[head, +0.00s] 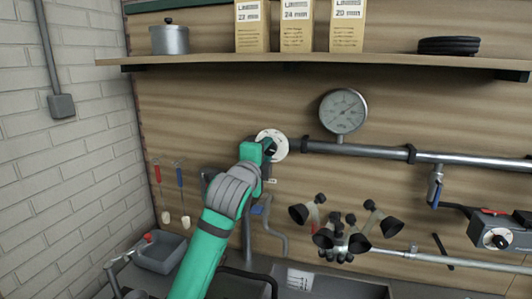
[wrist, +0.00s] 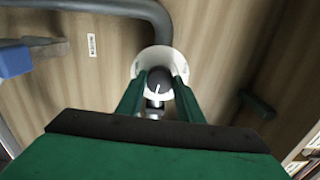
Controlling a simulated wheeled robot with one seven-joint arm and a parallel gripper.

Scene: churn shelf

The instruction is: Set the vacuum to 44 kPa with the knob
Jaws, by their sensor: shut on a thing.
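A dark round knob (wrist: 159,82) with a light pointer line stands on a white round dial (wrist: 180,62) in the wrist view. The white dial (head: 279,148) also shows in the head view, at the left end of the grey pipe. My green gripper (head: 268,150) is shut on the knob, and in the wrist view its fingers (wrist: 158,98) stand on either side of it. A round pressure gauge (head: 343,111) sits above the pipe, right of the dial. Its numbers and reading are too small to tell. My gripper partly hides the knob in the head view.
A shelf (head: 220,62) with a pot and boxes runs above. The pipe (head: 375,152) extends right from the dial. Black-cupped milking parts (head: 345,232) hang below, and a grey box with another knob (head: 497,238) is at far right.

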